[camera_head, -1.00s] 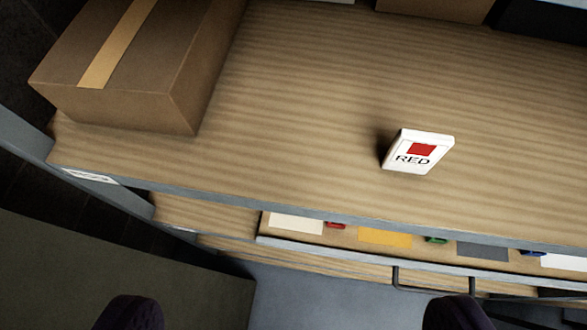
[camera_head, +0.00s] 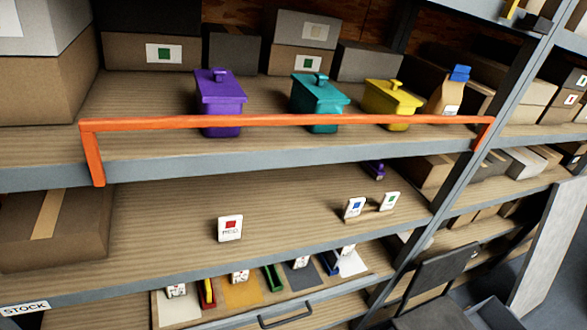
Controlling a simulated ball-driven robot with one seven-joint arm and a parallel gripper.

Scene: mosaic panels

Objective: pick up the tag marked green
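A white tag with a green square (camera_head: 390,201) stands at the right of the middle shelf. Its lettering is too small to read. Just left of it stands a white tag with a blue square (camera_head: 354,208). All three tags look upright and apart from my gripper, which is not in view now.
An orange rail (camera_head: 290,120) crosses the upper shelf, in front of purple (camera_head: 220,105), teal (camera_head: 318,105) and yellow (camera_head: 391,103) lidded containers. A cardboard box (camera_head: 50,228) fills the middle shelf's left. Below is a drawer (camera_head: 225,315) with coloured holders. A grey post (camera_head: 440,205) stands right of the tags.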

